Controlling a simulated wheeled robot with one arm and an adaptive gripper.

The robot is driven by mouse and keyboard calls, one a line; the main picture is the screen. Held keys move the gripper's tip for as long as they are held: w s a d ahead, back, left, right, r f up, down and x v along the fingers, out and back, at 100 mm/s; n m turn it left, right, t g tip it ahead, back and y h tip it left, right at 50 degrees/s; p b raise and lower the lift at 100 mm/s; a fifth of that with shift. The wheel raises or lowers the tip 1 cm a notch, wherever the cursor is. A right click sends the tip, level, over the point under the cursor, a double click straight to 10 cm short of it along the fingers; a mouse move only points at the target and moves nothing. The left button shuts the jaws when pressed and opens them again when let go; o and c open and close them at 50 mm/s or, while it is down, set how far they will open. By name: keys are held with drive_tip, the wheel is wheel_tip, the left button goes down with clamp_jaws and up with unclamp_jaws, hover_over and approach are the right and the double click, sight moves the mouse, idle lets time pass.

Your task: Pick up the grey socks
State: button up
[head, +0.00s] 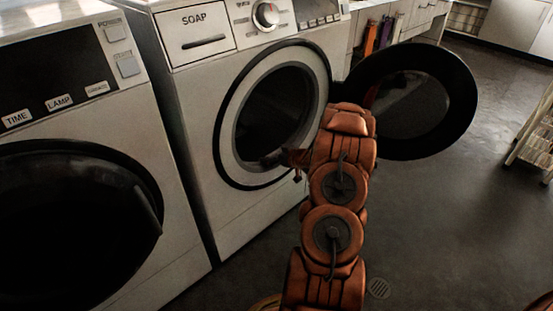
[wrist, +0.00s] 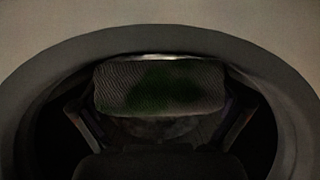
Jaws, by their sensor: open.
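A grey ribbed cloth bundle with a dark green patch, which looks like the grey socks (wrist: 160,88), lies inside the round opening of a washing machine in the wrist view. My gripper (wrist: 160,122) is open, with one finger on each side below the bundle; I cannot tell whether they touch it. In the head view, my orange arm reaches to the open washer (head: 180,105), and its end (head: 297,160) is at the lower right of the door opening, partly hidden by the arm. The socks do not show in the head view.
The washer's round door (head: 425,100) stands open to the right of my arm. A second machine (head: 80,150) with a dark round door is at the left. A slatted rack (head: 535,140) stands at the far right. The grey floor between is clear.

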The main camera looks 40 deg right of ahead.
drive_tip(key=shift+c, duration=0.2)
drive_tip(key=c, duration=0.9)
drive_tip(key=shift+o, duration=0.2)
